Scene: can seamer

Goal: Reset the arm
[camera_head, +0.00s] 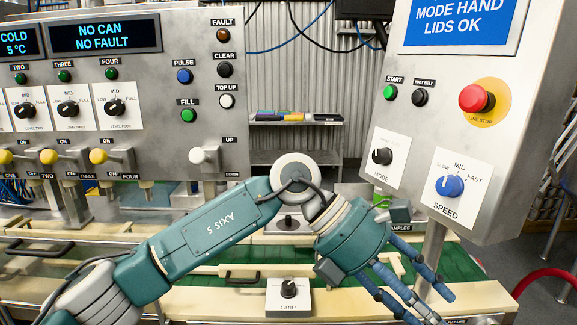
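My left arm (200,232), teal and grey with upside-down "AXIS 5" lettering, comes in from the lower left and bends at a pale round joint in the middle. Its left gripper (436,304) has blue jointed fingers pointing down to the right over the pale front ledge. The fingers are spread apart with nothing seen between them, though some tips reach the bottom edge. My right gripper is not in view.
A grey control panel (215,140) with knobs, buttons and levers stands left. A tilted panel (455,130) with a red stop button and blue speed knob stands right, close above my gripper. A white knob box labelled "GRIP" (289,297) sits on the front ledge. A green belt (480,258) runs behind.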

